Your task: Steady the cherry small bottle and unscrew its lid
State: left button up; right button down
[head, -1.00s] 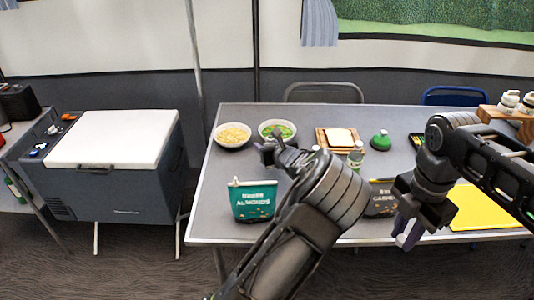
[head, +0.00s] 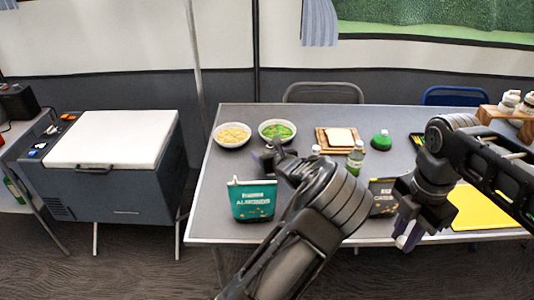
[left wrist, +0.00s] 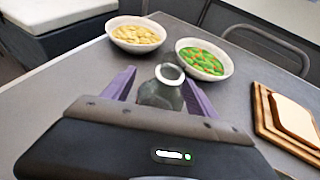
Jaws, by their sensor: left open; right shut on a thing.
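In the left wrist view, a small grey-green see-through bottle (left wrist: 160,93) stands between the two purple fingers of my left gripper (left wrist: 158,84). Its top shows a pale ring around a darker middle, with no lid visible on it. The fingers are apart, with small gaps beside the bottle. In the head view, my left gripper (head: 268,158) is over the table behind the green almonds bag, and the bottle is hidden there. My right gripper (head: 407,238) is shut on a small whitish thing (head: 401,241), possibly a lid, near the front edge.
Two bowls (head: 232,135) (head: 278,131) stand at the back left. The almonds bag (head: 252,201) is near the front. A bread board (head: 322,139), another bottle (head: 355,160), a green-topped item (head: 381,141), a dark bag (head: 383,197) and a yellow mat (head: 480,210) lie rightward.

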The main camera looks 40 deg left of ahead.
pick_arm(q)
jog(key=shift+r, duration=0.2)
jog(key=v, duration=1.2)
jog(key=shift+p, duration=0.4)
jog(key=shift+d+f, duration=0.1)
